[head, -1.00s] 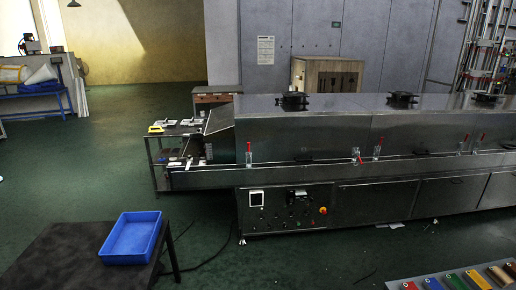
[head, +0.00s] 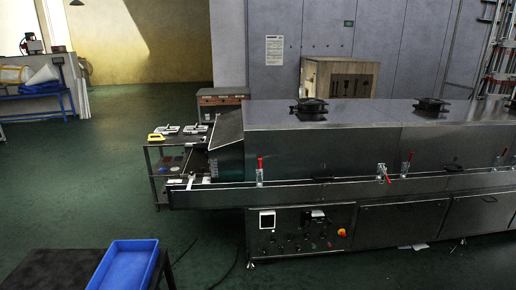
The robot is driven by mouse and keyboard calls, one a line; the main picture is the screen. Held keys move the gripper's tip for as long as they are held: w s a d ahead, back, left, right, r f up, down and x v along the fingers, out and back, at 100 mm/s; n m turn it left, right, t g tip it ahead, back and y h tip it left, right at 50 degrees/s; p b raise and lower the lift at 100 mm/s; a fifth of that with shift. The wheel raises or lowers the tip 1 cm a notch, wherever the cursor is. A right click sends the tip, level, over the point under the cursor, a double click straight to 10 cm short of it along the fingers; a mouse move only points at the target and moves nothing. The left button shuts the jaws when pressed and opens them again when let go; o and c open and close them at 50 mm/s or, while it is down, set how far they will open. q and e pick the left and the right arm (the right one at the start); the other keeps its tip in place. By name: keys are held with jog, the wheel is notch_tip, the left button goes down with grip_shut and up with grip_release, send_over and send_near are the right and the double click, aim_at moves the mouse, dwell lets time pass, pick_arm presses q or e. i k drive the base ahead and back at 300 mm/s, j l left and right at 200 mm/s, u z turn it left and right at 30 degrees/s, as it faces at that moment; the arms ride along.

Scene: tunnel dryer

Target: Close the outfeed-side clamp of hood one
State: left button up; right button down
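The tunnel dryer's nearest hood (head: 320,150) is a dark steel cover at the left end of the machine. Along its lower front edge are two toggle clamps with red handles. The left clamp (head: 260,172) has its handle upright. The right clamp (head: 383,173), near the seam with the neighbouring hood, has its handle tilted, leaning unlike the others. Another clamp (head: 406,163) stands upright just right of the seam, on the neighbouring hood (head: 450,145). Neither of my grippers is in view.
A control panel (head: 300,232) sits below the hood. A dark table (head: 45,270) with a blue tray (head: 128,268) stands at the front left. A rack (head: 172,160) stands at the dryer's left end. Green floor (head: 330,275) in front of the dryer is clear.

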aim_at(384, 172)
jog(key=i+j+z, duration=0.75)
jog(key=j+z, duration=0.25)
jog(key=i+z, duration=0.3)
jog(key=i, duration=1.9)
